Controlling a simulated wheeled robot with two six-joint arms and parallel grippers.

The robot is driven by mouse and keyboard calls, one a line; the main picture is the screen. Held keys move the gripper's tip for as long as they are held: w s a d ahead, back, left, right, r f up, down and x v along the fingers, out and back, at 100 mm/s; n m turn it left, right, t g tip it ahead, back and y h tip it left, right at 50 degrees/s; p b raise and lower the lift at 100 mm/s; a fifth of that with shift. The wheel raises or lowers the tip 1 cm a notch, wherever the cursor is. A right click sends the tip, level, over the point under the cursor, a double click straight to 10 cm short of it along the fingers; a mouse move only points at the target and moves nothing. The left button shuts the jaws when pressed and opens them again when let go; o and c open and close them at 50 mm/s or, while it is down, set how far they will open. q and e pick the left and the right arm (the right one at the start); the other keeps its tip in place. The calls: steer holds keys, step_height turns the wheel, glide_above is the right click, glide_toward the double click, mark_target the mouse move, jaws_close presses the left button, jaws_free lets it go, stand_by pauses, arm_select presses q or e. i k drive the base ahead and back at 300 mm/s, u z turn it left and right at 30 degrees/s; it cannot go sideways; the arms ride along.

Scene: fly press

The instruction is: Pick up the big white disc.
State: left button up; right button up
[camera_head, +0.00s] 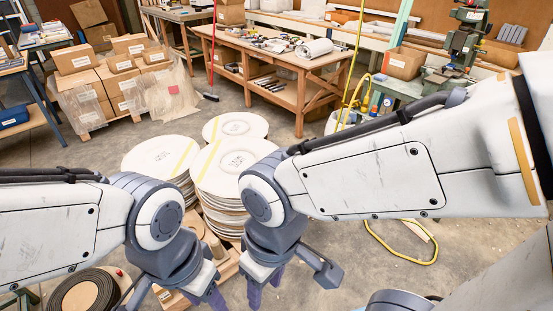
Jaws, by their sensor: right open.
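Large white discs lie in several stacks on the floor at the middle of the head view. The big white disc (215,178) on top of the nearest stack has a yellow stripe and a printed mark. My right arm hides part of its right side. My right gripper (265,288) points down, open, in front of that stack and nearer to me. My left gripper (185,300) hangs to its left, apart from the discs. Its fingertips are cut off by the bottom edge, so its opening is unclear.
The stacks stand on a wooden pallet (228,264). A dark coil (82,292) lies at lower left. Boxes (110,80) and a wooden workbench (270,60) stand behind. A yellow hose (400,258) lies on the floor at right. Open floor surrounds the stacks.

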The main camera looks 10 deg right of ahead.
mark_target(216, 169)
steer(key=z, duration=0.65)
steer(key=i, duration=0.85)
steer(key=z, duration=0.5)
steer(key=i, duration=0.75)
steer(key=u, duration=0.85)
steer(key=i, duration=0.8)
steer(key=u, duration=0.8)
